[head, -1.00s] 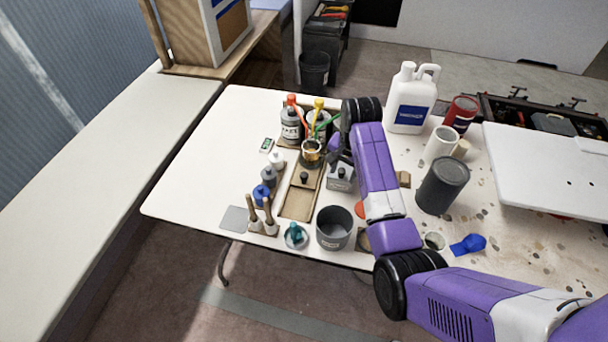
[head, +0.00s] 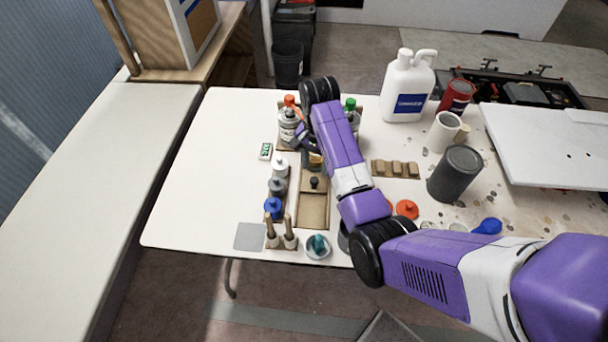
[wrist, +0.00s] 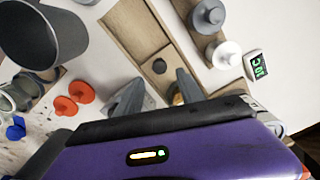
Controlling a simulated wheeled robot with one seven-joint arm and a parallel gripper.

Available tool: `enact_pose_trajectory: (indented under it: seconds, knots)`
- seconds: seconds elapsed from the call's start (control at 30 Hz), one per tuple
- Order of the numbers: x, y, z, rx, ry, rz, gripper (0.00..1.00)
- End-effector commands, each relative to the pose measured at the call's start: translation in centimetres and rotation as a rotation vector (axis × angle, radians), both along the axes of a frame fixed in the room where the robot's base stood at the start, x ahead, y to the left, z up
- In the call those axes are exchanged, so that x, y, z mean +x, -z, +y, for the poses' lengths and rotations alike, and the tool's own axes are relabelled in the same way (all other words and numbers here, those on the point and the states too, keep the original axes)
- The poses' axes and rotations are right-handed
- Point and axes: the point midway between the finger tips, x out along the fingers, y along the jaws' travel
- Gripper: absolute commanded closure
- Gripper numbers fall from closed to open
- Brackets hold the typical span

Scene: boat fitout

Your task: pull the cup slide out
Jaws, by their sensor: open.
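The cup slide (head: 315,185) is a wooden plate with a black knob (head: 314,183), set in a long wooden track (head: 312,212) on the white table. In the wrist view the knob (wrist: 159,66) stands just beyond my fingertips, with the slide around it. The cup (head: 315,161) sits behind the knob, mostly hidden by my arm; a yellowish bit of it (wrist: 178,98) shows between the fingers. My gripper (wrist: 160,77) is open and empty, above the slide near the cup and knob. In the head view my wrist mostly hides it.
Squeeze bottles (head: 288,125) stand behind. A dark grey pot (wrist: 42,32) is close by. The track's front part is bare.

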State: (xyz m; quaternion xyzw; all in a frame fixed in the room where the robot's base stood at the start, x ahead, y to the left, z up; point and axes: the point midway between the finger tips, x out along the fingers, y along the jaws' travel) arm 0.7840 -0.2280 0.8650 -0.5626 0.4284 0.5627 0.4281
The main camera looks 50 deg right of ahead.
Motion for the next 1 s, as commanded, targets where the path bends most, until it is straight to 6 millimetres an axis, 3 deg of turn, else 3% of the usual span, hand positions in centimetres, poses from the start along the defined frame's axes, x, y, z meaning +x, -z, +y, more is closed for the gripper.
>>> enact_pose_trajectory:
  seconds: [0.5,0.9,1.0]
  knots:
    - [-0.1,6.7,0.0,0.000,-0.001,0.002,0.55]
    - [-0.1,7.6,0.0,0.000,-0.001,0.000,0.55]
    - [-0.1,7.6,0.0,0.000,-0.001,0.000,0.72]
